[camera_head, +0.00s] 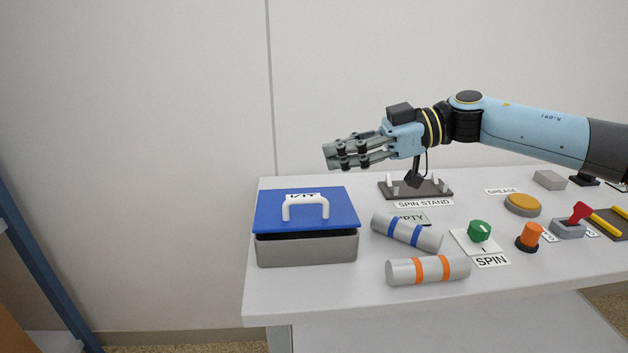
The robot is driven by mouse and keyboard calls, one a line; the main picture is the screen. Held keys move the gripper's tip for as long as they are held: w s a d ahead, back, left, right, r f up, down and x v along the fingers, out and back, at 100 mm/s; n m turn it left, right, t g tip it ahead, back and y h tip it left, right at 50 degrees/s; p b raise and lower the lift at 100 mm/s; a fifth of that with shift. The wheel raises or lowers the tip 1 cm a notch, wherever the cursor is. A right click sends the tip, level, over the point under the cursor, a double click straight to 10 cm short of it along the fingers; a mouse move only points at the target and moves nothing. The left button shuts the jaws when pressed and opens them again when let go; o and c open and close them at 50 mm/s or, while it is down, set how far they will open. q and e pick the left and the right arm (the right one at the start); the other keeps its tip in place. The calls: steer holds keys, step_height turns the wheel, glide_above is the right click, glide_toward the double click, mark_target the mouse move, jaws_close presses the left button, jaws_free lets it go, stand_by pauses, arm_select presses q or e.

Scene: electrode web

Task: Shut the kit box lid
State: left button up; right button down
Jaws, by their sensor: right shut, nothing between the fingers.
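The kit box (306,250) is a grey box at the left end of the white table. Its blue lid (268,212) carries a white handle (304,202) and a label that the handle partly covers. A dark gap shows between the lid's front edge and the box rim, so the lid stands slightly open. My right gripper (330,158) is shut and empty. It is in the air, above and to the right of the box, pointing left and apart from the lid. My left gripper is not in view.
A cylinder with blue bands (407,232) and one with orange bands (428,270) lie right of the box. The spin stand (428,188) is behind them. A green knob (479,231), yellow button (522,204), orange knob (529,236) and red switch (580,212) stand further right.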

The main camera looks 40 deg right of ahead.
mark_target(315, 220)
steer(key=x, duration=0.4)
steer(key=shift+r, duration=0.1)
step_height(315, 220, down, 3)
steer(key=shift+w+r, duration=0.1)
steer(key=shift+r, duration=0.1)
steer(key=shift+f+b, duration=0.3)
steer(key=shift+f, duration=0.45)
steer(key=shift+f+p, duration=0.1)
steer(key=shift+p, duration=0.25)
steer(key=shift+s+a+f+p, duration=0.25)
steer(key=shift+s+f+p, duration=0.3)
steer(key=shift+p, duration=0.25)
steer(key=shift+f, duration=0.3)
